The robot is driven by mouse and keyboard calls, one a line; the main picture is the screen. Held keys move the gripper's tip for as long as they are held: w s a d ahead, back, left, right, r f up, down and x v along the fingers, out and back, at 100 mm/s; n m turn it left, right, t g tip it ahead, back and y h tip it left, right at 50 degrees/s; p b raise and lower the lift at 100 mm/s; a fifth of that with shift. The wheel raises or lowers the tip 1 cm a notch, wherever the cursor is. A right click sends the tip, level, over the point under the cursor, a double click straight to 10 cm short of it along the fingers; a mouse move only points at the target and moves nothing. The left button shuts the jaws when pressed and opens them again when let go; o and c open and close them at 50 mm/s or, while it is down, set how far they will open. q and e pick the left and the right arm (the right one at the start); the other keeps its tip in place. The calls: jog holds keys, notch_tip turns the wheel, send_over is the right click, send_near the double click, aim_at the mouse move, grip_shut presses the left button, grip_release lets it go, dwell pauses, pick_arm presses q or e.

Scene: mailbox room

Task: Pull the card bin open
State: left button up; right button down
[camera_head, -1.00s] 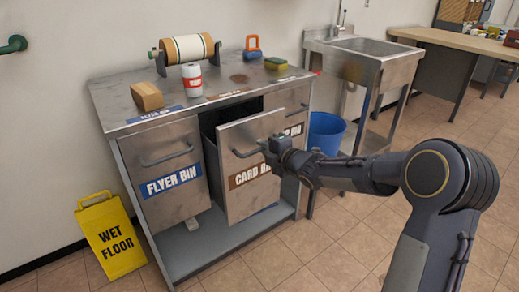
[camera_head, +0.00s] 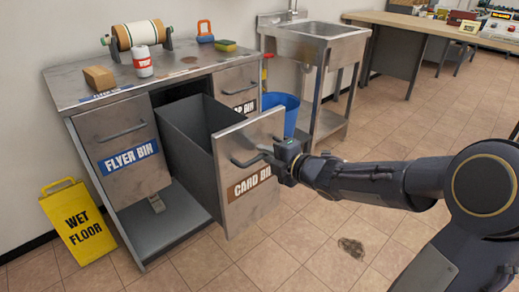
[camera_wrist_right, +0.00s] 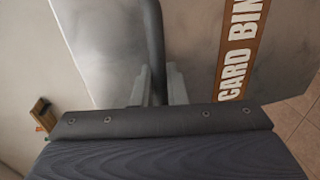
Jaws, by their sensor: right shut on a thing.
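The card bin (camera_head: 236,199) is a grey metal drawer with a brown "CARD BIN" label. It stands far out from the steel counter, and its deep inside shows behind the front panel. My right gripper (camera_head: 273,158) is shut on the bin's dark bar handle (camera_head: 244,162). In the right wrist view the handle (camera_wrist_right: 153,35) runs between the two fingers (camera_wrist_right: 154,85), with the label to the right. My left gripper is not in view.
The flyer bin (camera_head: 122,149) beside it is shut. A yellow wet floor sign (camera_head: 77,222) stands at the left. A blue bucket (camera_head: 287,108) and a sink (camera_head: 318,45) are behind. The floor in front is open, with a dark stain (camera_head: 351,247).

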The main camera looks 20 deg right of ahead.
jog(key=shift+s+d, duration=0.1)
jog(key=shift+s, duration=0.1)
jog(key=c, duration=1.5)
grip_release()
jog(key=shift+c, duration=0.2)
jog(key=p+v, duration=0.2)
jog(key=v, duration=0.5)
jog(key=shift+s, duration=0.35)
jog(key=shift+d, duration=0.1)
